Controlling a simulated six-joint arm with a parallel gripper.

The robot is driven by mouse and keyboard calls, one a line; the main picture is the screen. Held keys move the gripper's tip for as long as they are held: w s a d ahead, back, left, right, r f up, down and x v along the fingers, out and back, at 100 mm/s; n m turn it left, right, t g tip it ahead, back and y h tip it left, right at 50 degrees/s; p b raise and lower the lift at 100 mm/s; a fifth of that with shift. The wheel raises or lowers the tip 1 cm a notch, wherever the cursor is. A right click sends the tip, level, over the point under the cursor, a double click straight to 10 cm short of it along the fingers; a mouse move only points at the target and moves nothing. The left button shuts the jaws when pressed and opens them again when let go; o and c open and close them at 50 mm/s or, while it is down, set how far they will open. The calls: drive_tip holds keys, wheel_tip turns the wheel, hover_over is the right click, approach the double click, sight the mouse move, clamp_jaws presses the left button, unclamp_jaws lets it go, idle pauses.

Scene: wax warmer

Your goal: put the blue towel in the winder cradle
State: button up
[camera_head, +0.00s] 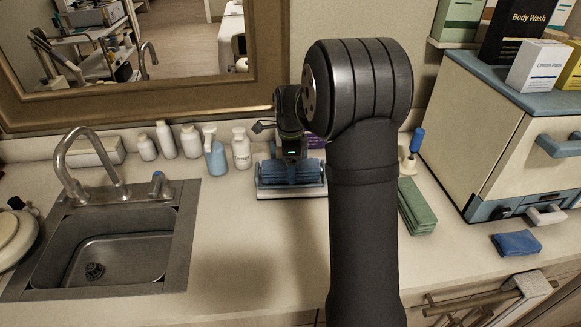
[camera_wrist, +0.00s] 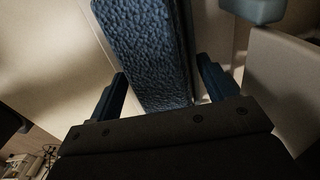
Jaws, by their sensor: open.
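A rolled blue towel with a bumpy surface (camera_wrist: 150,45) lies between the two fingers of my gripper (camera_wrist: 163,82) in the wrist view. The fingers stand apart on either side, with visible gaps to the towel. In the head view my gripper (camera_head: 292,156) is low over the winder cradle (camera_head: 290,192), at the back of the counter. A blue roll (camera_head: 290,171) shows in the cradle, directly below my gripper. My wrist partly hides it, so its exact seating cannot be told.
A folded blue cloth (camera_head: 516,243) lies at the right, before the cream cabinet (camera_head: 495,120). Folded green towels (camera_head: 417,207) lie right of my arm. White bottles (camera_head: 190,142) and a blue bottle (camera_head: 215,158) stand left of the cradle. The sink (camera_head: 115,255) is at left.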

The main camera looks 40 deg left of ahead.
wheel_tip(320, 180, up, 11)
drive_tip(key=shift+r, duration=0.15)
idle(0.4)
wheel_tip(320, 180, down, 12)
drive_tip(key=shift+r, duration=1.9)
drive_tip(key=shift+f, duration=0.1)
